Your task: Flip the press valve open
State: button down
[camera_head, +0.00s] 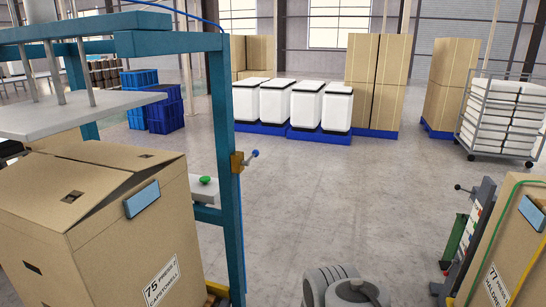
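The likely press valve (237,163) is a small brass-coloured block on the blue-green upright post of the press, left of the picture's middle. A short lever with a blue ball end (255,153) sticks out from it to the right and slightly up. The valve's inner position cannot be read from this view. Grey rounded parts of my arm show at the bottom middle, below and to the right of the valve and apart from it. My gripper's fingers are not in view.
The blue-green press frame (229,235) holds a cardboard box (130,235) under a pale plate (70,115). A green button (205,180) sits beside the post. Another box (520,250) and a lever device (472,230) stand right. The middle floor is clear.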

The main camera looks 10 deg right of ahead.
aim_at(255, 152)
jog(key=z, duration=0.45)
jog(key=k, duration=1)
jog(key=z, duration=0.8)
jog(key=i, duration=1.95)
jog(key=u, duration=0.3)
jog(key=i, duration=1.25)
jog(key=u, duration=1.6)
jog(key=i, duration=1)
jog(key=u, duration=0.3)
jog(key=k, duration=0.5)
jog(key=u, duration=1.45)
